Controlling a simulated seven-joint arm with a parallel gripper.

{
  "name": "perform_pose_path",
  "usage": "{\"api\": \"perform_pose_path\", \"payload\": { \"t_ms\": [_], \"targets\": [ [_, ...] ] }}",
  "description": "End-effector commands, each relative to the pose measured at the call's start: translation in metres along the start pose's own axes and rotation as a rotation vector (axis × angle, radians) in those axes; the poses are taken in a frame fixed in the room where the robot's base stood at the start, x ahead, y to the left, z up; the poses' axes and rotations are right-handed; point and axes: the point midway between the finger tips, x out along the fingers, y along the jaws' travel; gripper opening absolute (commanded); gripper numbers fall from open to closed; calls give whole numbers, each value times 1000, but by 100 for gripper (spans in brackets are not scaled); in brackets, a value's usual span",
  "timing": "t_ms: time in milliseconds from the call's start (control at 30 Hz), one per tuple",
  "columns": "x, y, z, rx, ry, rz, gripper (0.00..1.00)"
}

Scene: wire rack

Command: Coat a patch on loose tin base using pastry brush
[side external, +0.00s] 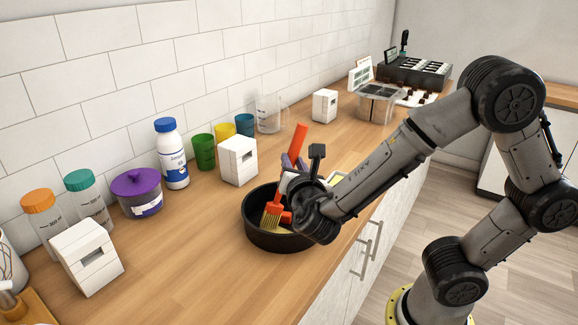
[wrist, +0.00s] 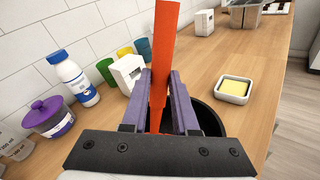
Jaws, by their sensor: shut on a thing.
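The pastry brush (side external: 298,141) has a flat orange-red handle and pale yellow bristles. My gripper (side external: 293,163) has purple fingers shut on its handle, which also shows upright between the fingers (wrist: 160,86) in the wrist view. The brush tilts, bristles down, inside the round black tin (side external: 251,234). I cannot tell whether the bristles touch the tin's floor. The loose base is not clearly distinguishable; my wrist hides much of the tin's inside. In the wrist view the black tin (wrist: 211,119) shows partly behind the fingers.
A white dish with a yellow block (wrist: 234,90) stands right of the tin. Along the wall are a purple-lidded pot (side external: 137,192), a white bottle (side external: 171,156), coloured cups, capped jars and white blocks (side external: 238,162). The counter left of the tin is clear.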

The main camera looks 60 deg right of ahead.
Motion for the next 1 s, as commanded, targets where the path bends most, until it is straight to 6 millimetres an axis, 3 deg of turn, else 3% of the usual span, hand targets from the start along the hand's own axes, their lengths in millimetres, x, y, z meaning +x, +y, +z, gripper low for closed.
{"api": "perform_pose_path", "payload": {
  "t_ms": [367,733,1000],
  "targets": [
    [3,-3,1,-1,1,2,0],
    [-16,13,-7,-1,1,3,0],
    [-19,14,-8,-1,1,1,0]
  ]
}}
